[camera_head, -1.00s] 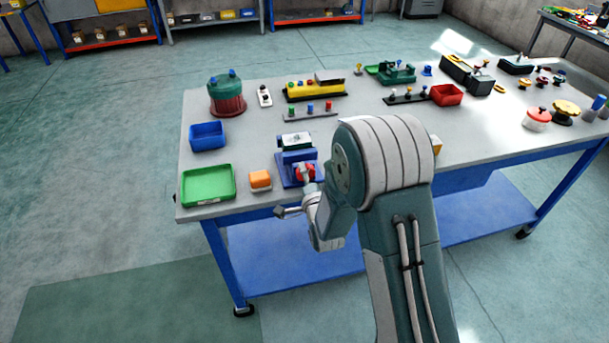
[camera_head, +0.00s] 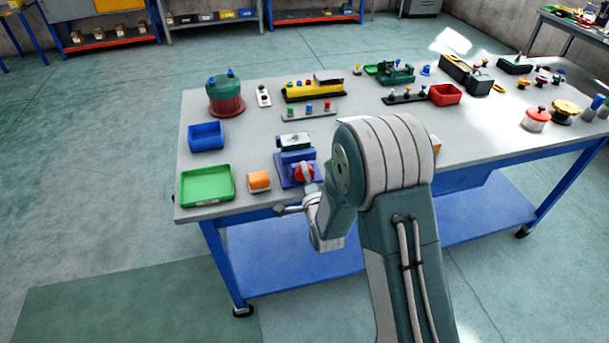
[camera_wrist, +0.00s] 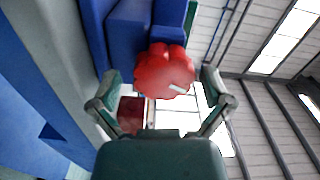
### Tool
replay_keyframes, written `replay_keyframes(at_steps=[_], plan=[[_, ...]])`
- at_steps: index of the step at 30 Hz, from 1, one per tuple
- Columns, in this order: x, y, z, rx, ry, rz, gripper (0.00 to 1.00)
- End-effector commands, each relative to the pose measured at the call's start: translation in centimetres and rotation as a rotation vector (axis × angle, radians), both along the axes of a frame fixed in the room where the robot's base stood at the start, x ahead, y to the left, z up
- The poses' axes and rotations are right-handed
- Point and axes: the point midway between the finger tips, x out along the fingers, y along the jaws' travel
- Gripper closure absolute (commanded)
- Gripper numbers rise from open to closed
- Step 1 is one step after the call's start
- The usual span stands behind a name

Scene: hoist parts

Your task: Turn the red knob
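The red knob (camera_head: 304,173) is on the front of a blue vise-like fixture (camera_head: 285,172) near the table's front edge. In the wrist view the knob (camera_wrist: 164,70) has a scalloped rim and a white mark at its lower right. The blue fixture (camera_wrist: 130,35) is behind it. My gripper (camera_wrist: 160,77) is open, with one finger to the left and one to the right of the knob. Gaps show on both sides, and the fingers hold nothing. In the head view my arm hides part of the gripper.
A blue bin (camera_head: 207,136) and a button strip (camera_head: 308,111) are farther back. The grey tabletop (camera_head: 240,150) is bare between them. Open floor is left of the table.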

Motion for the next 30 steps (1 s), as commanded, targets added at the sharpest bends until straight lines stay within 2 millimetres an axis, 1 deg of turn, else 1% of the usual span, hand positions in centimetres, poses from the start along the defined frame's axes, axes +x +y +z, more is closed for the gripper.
replay_keyframes(at_steps=[7, 10, 14, 21, 24, 27, 30], plan=[[-0.1, 0.2, 0.1, -0.001, -0.002, 0.002, 0.00], [-0.8, 0.0, 0.0, -0.002, -0.001, 0.003, 0.00], [-2.9, -0.6, 0.0, -0.002, 0.000, 0.003, 0.00], [-7.8, -2.1, -0.1, -0.002, 0.002, 0.002, 0.00], [-9.4, -2.6, -0.1, -0.001, 0.001, 0.002, 0.00], [-10.6, -2.9, -0.1, -0.001, 0.001, 0.002, 0.00], [-11.2, -3.1, -0.1, -0.001, 0.000, 0.002, 0.00]])
